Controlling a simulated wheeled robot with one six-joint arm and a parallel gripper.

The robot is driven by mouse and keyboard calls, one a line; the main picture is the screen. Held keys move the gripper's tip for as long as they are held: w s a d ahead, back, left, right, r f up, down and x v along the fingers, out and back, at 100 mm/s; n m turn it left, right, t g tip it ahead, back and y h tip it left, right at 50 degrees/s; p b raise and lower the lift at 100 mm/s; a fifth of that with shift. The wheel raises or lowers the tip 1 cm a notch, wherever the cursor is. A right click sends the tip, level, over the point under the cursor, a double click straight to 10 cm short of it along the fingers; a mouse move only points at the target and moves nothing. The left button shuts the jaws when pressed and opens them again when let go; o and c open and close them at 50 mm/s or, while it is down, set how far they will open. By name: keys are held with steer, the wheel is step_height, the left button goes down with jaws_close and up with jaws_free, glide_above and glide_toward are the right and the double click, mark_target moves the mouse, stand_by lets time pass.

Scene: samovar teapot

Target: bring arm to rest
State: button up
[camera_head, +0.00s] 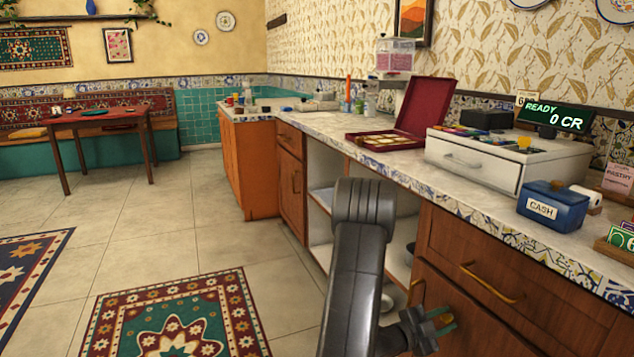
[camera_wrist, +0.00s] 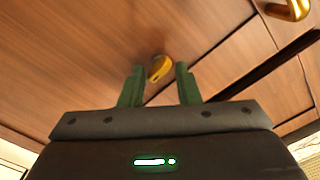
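My gripper (camera_head: 447,320) is low in front of the brown wooden cabinet fronts (camera_head: 470,245), below the counter. My arm rises at the bottom middle of the head view and bends down to it. In the wrist view the two green fingers (camera_wrist: 160,72) stand apart, with nothing seen clamped between them. A gold handle (camera_wrist: 159,68) on the wood shows in the gap between the fingertips. It looks to be beyond them, but the exact distance cannot be told.
The long counter (camera_head: 400,160) runs along the right, holding a red case (camera_head: 425,110), a cash register (camera_head: 490,160) and a blue cash box (camera_head: 550,203). Another gold handle (camera_head: 490,283) sticks out near my gripper. The tiled floor (camera_head: 190,235) to the left is open, with rugs.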

steer(key=n+p, duration=0.1)
steer(key=p, duration=0.1)
steer(key=n+p, duration=0.2)
steer(key=p, duration=0.1)
steer(key=n+p, duration=0.2)
steer(key=shift+w+r+p, duration=0.1)
steer(key=shift+r+p, duration=0.2)
steer(key=n+p, duration=0.2)
steer(key=shift+a+f+n+p, duration=0.1)
steer(key=shift+f+n+p, duration=0.05)
steer(key=shift+n+p, duration=0.15)
steer(key=shift+w+f, duration=0.1)
